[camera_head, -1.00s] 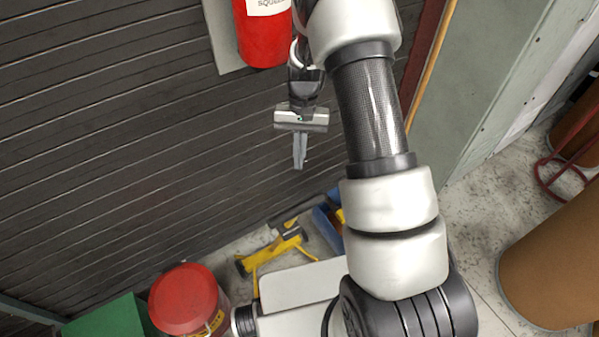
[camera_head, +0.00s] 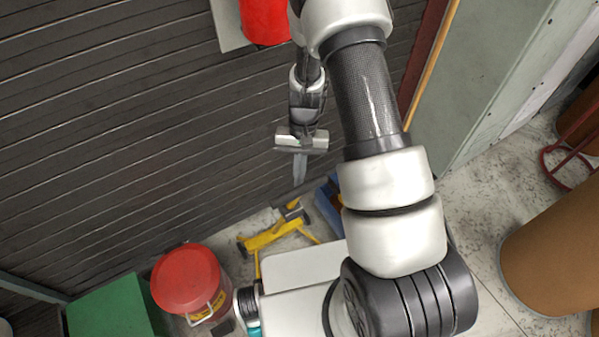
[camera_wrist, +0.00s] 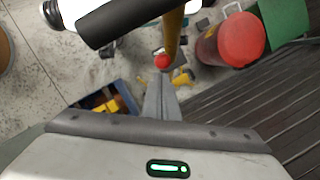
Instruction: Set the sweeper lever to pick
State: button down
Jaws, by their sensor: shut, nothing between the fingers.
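My gripper (camera_head: 299,182) hangs in front of the dark slatted wall, fingers together and pointing down, with nothing between them. In the wrist view its fingertips (camera_wrist: 160,78) are together just below a small red ball (camera_wrist: 162,62). The ball appears at the lower end of a yellow rod (camera_wrist: 173,35). This may be the sweeper lever, but I cannot be sure, and I cannot tell whether the fingers touch it. No pick marking is readable. In the head view I cannot make out a lever near the fingers.
A red-lidded bucket (camera_head: 187,280), a green box (camera_head: 112,308) and a yellow stand (camera_head: 272,236) are on the floor. A blue bin (camera_head: 328,207) is partly behind my arm. A red cylinder (camera_head: 264,20) is on the wall above. A brown drum (camera_head: 555,255) stands at right.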

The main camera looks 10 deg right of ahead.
jog(key=shift+a+r, duration=0.1)
jog(key=shift+a, duration=0.05)
jog(key=shift+s+a+r+h+p, duration=0.1)
jog(key=shift+a+h+p, duration=0.05)
jog(key=shift+h+p, duration=0.2)
jog(key=shift+a+r+t+h, duration=0.1)
jog(key=shift+a+t+h, duration=0.1)
jog(key=shift+t+h, duration=0.1)
jog(key=shift+s+a+r+h+p, duration=0.15)
jog(key=shift+s+a+h+p, duration=0.05)
jog(key=shift+a+h+p, duration=0.2)
jog(key=a+h, duration=0.1)
jog(key=s+a+t+h+p, duration=0.1)
jog(key=a+h, duration=0.3)
jog(key=shift+s+m+t, duration=0.3)
jog(key=shift+m+t, duration=0.1)
jog(key=shift+a, duration=0.15)
dwell(0.3)
jog(key=shift+f, duration=0.2)
